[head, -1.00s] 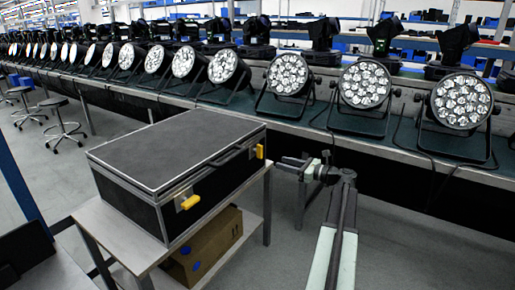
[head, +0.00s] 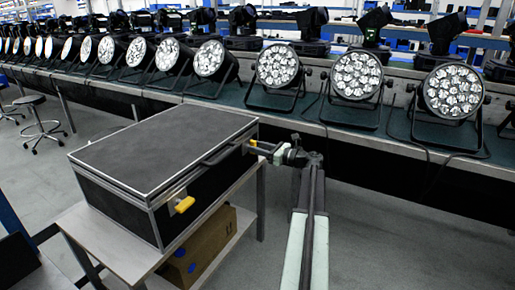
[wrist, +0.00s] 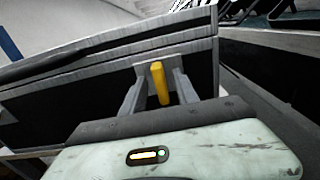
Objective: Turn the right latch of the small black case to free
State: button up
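The small black case (head: 165,150) with silver edges stands closed on a small table. Its left latch (head: 183,204) is a yellow handle on a metal plate. The right latch (head: 253,143) is at the far end of the same face, partly hidden by my gripper (head: 268,147). In the wrist view the right latch (wrist: 160,84) is a yellow bar on a grey plate, standing nearly upright in the picture. My gripper (wrist: 156,92) has one finger on each side of it. The fingers are apart, with small gaps to the bar.
The light table (head: 110,240) carries the case, with a cardboard box (head: 205,248) on its lower shelf. A long bench (head: 350,145) with par cans (head: 275,66) runs behind and to the right of my arm. Open floor (head: 400,240) lies at the right front.

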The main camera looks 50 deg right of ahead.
jog(key=shift+w, duration=0.15)
grip_shut()
jog(key=shift+n, duration=0.3)
jog(key=n, duration=1.7)
jog(key=shift+a+f+b, duration=0.3)
jog(key=shift+a+f, duration=0.05)
jog(key=shift+a, duration=0.05)
jog(key=shift+n, duration=0.3)
